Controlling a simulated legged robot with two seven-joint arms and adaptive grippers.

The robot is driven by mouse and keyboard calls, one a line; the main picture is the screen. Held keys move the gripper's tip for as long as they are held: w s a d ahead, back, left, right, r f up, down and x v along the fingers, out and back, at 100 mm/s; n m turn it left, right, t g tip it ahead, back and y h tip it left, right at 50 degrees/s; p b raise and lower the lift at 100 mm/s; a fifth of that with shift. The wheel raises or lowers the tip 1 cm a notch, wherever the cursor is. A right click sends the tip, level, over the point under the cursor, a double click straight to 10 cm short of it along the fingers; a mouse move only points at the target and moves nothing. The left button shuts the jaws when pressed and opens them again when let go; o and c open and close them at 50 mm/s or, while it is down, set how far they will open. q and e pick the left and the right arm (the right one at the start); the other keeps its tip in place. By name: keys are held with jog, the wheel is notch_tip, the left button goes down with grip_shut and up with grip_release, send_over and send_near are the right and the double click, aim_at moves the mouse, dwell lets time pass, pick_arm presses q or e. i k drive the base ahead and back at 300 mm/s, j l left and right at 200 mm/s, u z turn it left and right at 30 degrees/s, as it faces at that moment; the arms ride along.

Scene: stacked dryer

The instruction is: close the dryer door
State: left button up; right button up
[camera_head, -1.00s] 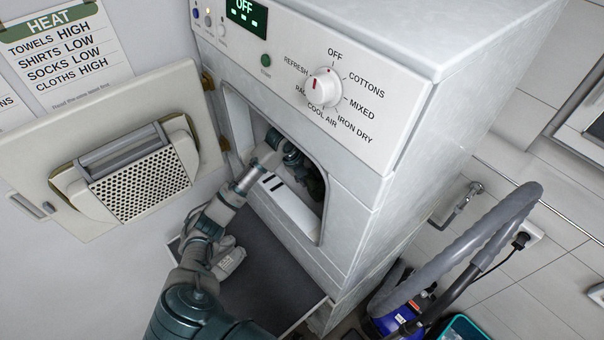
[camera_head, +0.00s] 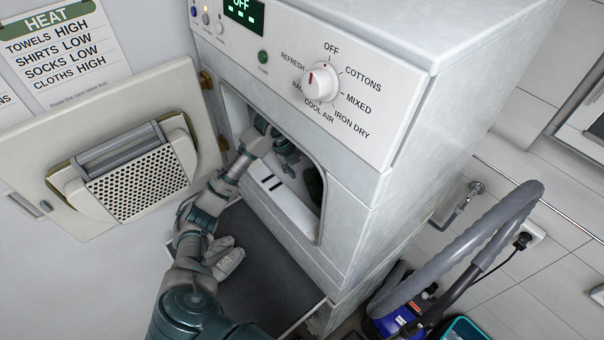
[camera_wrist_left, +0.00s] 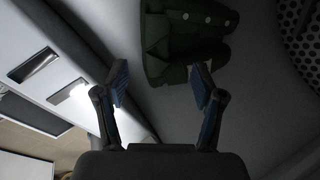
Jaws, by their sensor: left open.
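The dryer door (camera_head: 75,130) stands wide open at the left, swung out from its hinges, its inner side with a perforated filter panel (camera_head: 140,182) facing me. The white dryer (camera_head: 345,215) has an open drum opening at its front. My left gripper (camera_head: 286,152) is inside that opening, apart from the door. In the left wrist view its two fingers (camera_wrist_left: 159,82) are spread with nothing between them. A dark green garment (camera_wrist_left: 180,38) lies in the drum just beyond the fingertips; it also shows dimly in the head view (camera_head: 315,185). My right gripper is not in view.
A control panel with a dial (camera_head: 322,82) is above the opening. A heat chart (camera_head: 62,58) hangs on the wall behind the door. A dark mat (camera_head: 260,275) lies below the opening. A vacuum cleaner with a grey hose (camera_head: 450,240) stands at the right.

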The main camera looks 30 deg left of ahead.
aim_at(36, 152)
jog(key=k, duration=2)
